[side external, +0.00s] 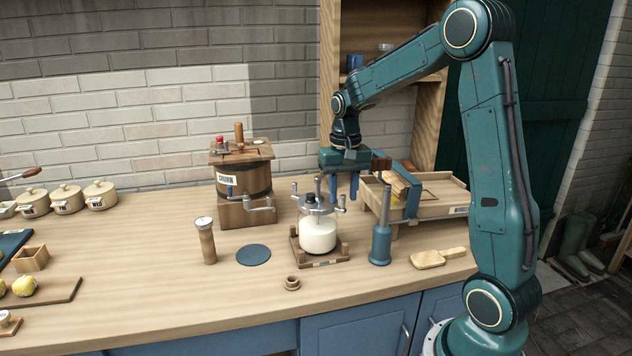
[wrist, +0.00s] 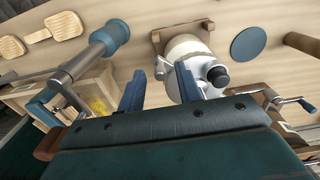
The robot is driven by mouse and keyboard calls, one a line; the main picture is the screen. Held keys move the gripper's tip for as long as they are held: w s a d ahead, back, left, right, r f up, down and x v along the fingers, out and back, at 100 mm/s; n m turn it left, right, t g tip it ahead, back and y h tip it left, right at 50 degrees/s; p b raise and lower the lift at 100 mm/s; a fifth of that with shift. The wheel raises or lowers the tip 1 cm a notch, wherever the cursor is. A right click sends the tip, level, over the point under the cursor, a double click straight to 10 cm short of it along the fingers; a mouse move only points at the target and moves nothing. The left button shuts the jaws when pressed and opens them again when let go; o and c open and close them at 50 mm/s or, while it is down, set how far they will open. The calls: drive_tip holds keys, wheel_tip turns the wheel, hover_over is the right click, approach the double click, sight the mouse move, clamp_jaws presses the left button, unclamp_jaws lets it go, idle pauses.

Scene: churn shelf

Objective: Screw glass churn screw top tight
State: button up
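The glass churn (side external: 318,234) holds white contents and stands upright on a small wooden stand (side external: 338,259) in the middle of the counter. Its metal screw top (side external: 316,204), with a black knob and side handles, sits on the jar; I cannot tell how tight it is. My gripper (side external: 344,190) hangs above and just right of the churn top, its blue fingers apart with nothing between them. In the wrist view my gripper's fingers (wrist: 158,86) are spread, and the churn (wrist: 190,55) with its top (wrist: 205,75) is just beyond the right finger.
A blue-handled plunger tool (side external: 381,243) stands right of the churn, before a wooden tray (side external: 435,200). A wooden barrel churn with crank (side external: 245,185) is behind left. A blue disc (side external: 253,254) and wooden shaker (side external: 206,240) are left. A small ring (side external: 292,283) lies in front.

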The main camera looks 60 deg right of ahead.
drive_tip(key=shift+f, duration=0.15)
drive_tip(key=shift+c, duration=0.4)
clamp_jaws()
drive_tip(key=shift+a+m, duration=0.25)
drive_tip(key=shift+m, duration=0.05)
drive_tip(key=shift+w+a+m, duration=0.5)
drive_tip(key=shift+a+m, duration=0.35)
drive_tip(key=shift+m, duration=0.85)
drive_tip(key=shift+w+a+m, duration=0.45)
drive_tip(key=shift+a+m, duration=0.4)
drive_tip(key=shift+m, duration=0.85)
drive_tip(key=shift+w+a+m, duration=0.5)
drive_tip(key=shift+a+m, duration=0.35)
drive_tip(key=shift+m, duration=0.85)
drive_tip(key=shift+w, duration=0.1)
